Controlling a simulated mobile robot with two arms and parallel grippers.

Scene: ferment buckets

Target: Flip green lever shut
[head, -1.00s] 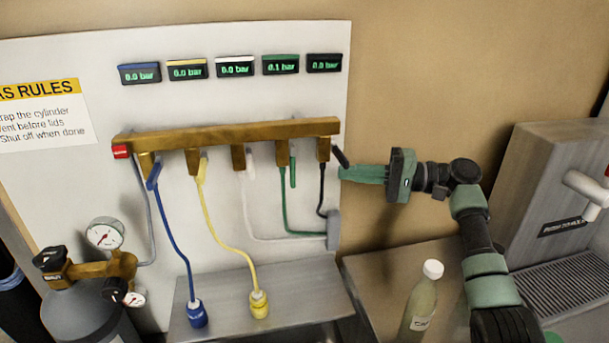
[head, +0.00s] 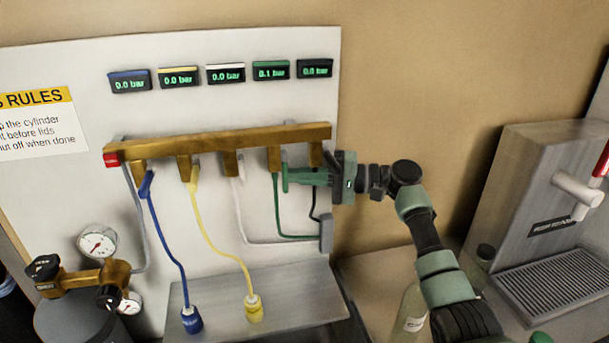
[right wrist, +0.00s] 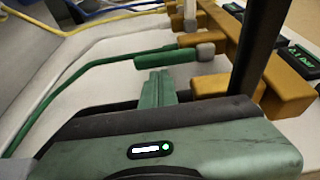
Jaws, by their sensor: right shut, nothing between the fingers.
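The green lever (head: 285,179) hangs straight down beneath the brass manifold (head: 222,140), along its green hose (head: 277,207). In the right wrist view the green lever (right wrist: 165,57) extends from a grey pivot. My right gripper (head: 296,176) comes in from the right at the lever's height, its fingers shut and empty. In the right wrist view its fingertips (right wrist: 158,78) point at the lever's side, very close; I cannot tell whether they touch. The green-marked display (head: 271,71) reads 0.1 bar. My left gripper is not in view.
The black lever (head: 329,157) is tilted, close to my right gripper. White, yellow (head: 194,178) and blue (head: 146,184) levers line the manifold to the left. A bottle (head: 412,312) stands beneath my right arm. A tap unit (head: 548,190) stands at right.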

